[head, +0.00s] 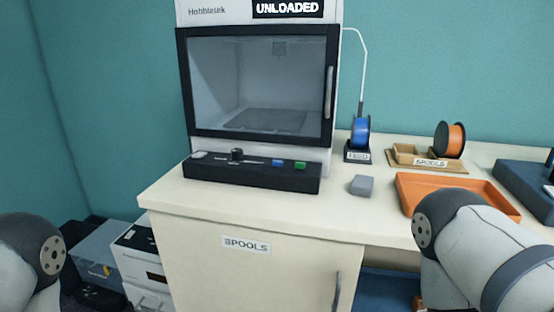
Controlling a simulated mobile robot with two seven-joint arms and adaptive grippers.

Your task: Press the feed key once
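A black control panel (250,179) lies on the counter in front of the printer. It carries a pale key (199,154) at the left, a black knob or slider (237,154), a blue key (278,162) and a green key (299,166). Lettering on it is too small to read, so I cannot tell which is the feed key. The printer (257,85) has its door shut, and its display (287,8) reads UNLOADED. Parts of both my arms show at the lower left and lower right, apart from the panel. Neither gripper is in view.
A blue spool (360,131) stands right of the printer, with a white tube rising from it. A grey block (361,185) sits right of the panel. Further right are an orange spool (449,139), an orange tray (420,184) and a dark blue bin (527,185).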

